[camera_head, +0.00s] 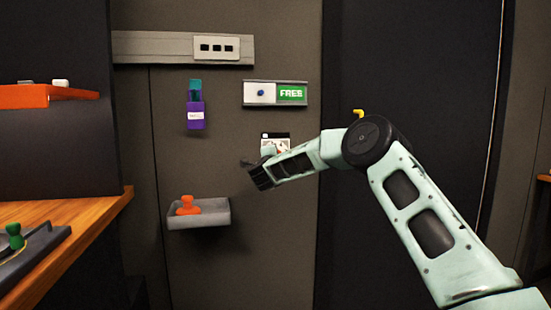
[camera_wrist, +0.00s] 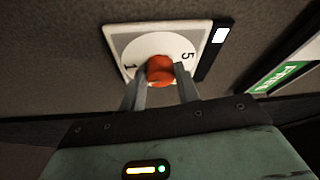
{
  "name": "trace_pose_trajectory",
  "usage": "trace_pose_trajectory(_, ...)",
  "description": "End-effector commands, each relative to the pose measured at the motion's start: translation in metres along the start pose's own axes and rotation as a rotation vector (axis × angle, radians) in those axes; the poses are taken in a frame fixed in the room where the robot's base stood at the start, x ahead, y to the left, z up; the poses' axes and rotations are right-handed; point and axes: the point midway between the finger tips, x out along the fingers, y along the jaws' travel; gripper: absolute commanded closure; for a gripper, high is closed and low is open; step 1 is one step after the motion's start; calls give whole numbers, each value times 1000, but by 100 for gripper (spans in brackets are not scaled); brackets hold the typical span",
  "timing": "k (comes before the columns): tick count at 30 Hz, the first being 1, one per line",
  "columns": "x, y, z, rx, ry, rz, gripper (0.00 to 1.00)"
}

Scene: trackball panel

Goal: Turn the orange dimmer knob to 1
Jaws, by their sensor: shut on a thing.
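The orange dimmer knob (camera_wrist: 160,71) sits in the middle of a white dial on a pale square plate (camera_wrist: 122,37) on the wall, in the wrist view. The dial shows a 1 at its left and a 5 at its right; other marks are hidden or not legible. My gripper (camera_wrist: 161,84) is shut on the knob, with one finger at each side of it. The knob's pointer cannot be made out. In the head view, my gripper (camera_head: 260,163) is at the wall, covering much of the dimmer plate (camera_head: 275,136).
A sign reading FREE (camera_head: 291,93) is above the dimmer. A purple holder (camera_head: 195,116) hangs up and left. A grey wall tray (camera_head: 202,220) with an orange object (camera_head: 187,203) is below left. A wooden counter (camera_head: 60,255) stands at the left.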

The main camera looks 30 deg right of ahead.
Motion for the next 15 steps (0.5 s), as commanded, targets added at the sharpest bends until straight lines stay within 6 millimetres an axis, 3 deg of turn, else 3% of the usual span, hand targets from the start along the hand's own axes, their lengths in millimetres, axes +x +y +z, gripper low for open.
trace_pose_trajectory(15,0,-2,-1,198,1,83,91)
